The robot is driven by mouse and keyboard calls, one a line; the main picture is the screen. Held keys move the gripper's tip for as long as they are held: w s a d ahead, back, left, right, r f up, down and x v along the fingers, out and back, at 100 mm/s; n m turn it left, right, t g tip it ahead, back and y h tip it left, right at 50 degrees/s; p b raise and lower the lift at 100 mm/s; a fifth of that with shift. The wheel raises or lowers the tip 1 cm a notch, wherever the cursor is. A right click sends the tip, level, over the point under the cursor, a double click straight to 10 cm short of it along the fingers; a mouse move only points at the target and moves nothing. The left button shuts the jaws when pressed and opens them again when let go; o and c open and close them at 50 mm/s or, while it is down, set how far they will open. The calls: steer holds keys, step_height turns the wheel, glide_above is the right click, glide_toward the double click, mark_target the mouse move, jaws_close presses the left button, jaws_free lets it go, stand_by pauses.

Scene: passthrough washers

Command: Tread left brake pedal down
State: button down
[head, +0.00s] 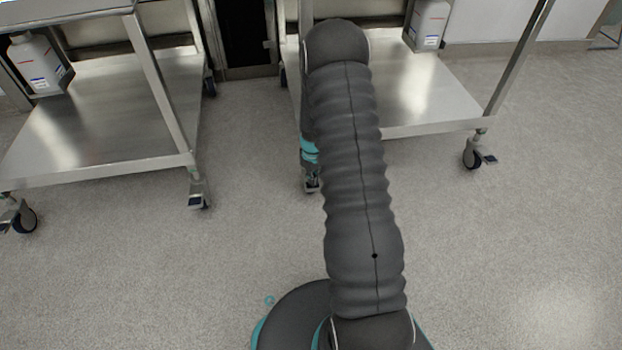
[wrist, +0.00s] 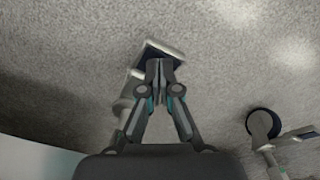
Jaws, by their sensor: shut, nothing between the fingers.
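In the wrist view a brake pedal (wrist: 152,52), a dark pad with a pale frame, belongs to a caster at the end of a pale cart leg (wrist: 122,105). My gripper (wrist: 159,64) is shut and empty, its fingertips over the pedal's lower right part. I cannot tell whether they touch it, or whether the pedal is up or down. In the head view this pedal seems to be the one at the front left leg of the right cart (head: 312,186), partly beside my arm. My gripper is mostly hidden there behind my arm.
The right steel cart (head: 440,105) has another front caster (head: 472,153) with its own pedal (head: 490,159). A left steel cart (head: 90,120) stands apart. White jugs (head: 430,25) sit on the shelves. The floor in front is clear.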

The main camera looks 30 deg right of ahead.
steer(key=shift+f+b, duration=0.45)
steer(key=shift+f, duration=0.85)
steer(key=shift+r+p, duration=2.3)
steer(key=shift+r, duration=1.75)
